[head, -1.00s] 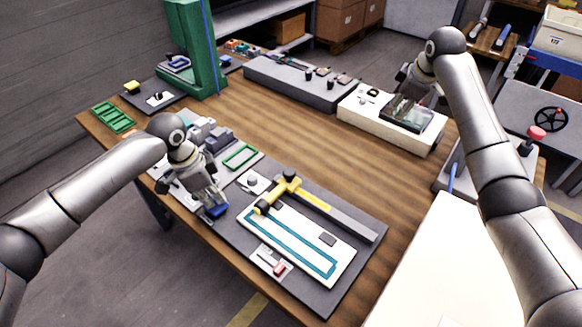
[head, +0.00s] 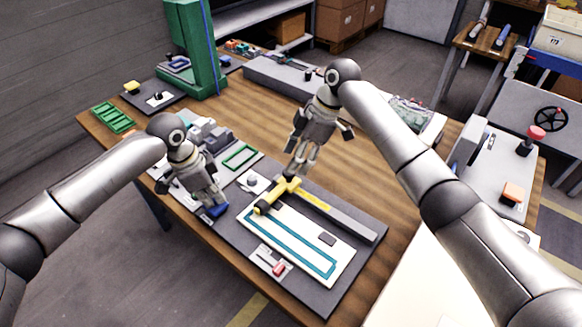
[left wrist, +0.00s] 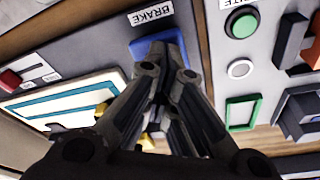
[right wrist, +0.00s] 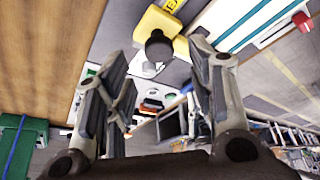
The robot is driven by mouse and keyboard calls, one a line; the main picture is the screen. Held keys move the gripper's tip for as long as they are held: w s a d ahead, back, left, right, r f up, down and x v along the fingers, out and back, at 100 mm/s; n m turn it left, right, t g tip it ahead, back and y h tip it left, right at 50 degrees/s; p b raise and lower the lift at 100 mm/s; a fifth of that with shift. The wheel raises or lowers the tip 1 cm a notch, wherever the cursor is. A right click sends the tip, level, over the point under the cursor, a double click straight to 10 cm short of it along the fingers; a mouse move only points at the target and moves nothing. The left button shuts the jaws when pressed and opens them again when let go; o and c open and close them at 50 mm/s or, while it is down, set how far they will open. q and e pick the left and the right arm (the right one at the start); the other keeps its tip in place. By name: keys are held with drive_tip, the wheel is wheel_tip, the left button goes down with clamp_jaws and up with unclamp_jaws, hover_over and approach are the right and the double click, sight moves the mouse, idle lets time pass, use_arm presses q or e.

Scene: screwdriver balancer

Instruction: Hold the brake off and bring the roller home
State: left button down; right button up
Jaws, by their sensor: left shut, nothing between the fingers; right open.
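The blue brake pad (head: 214,212) sits at the left end of the grey board. It shows under a BRAKE label in the left wrist view (left wrist: 146,46). My left gripper (head: 211,203) is shut and empty, its tips at the pad; I cannot tell whether it is pressed. The yellow roller carriage (head: 276,196) lies across the left part of the white panel (head: 300,237) with the teal outline. My right gripper (head: 300,172) is open and empty just above its far end. In the right wrist view a black knob (right wrist: 158,45) on the yellow part appears between the open fingers.
A grey rail (head: 350,221) runs along the panel's far side. A red slide switch (head: 278,268) is at the near edge. A green frame (head: 240,157) and grey blocks lie left of the carriage.

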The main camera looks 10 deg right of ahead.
sight(276, 191)
drive_tip(key=shift+x, duration=2.2)
clamp_jaws()
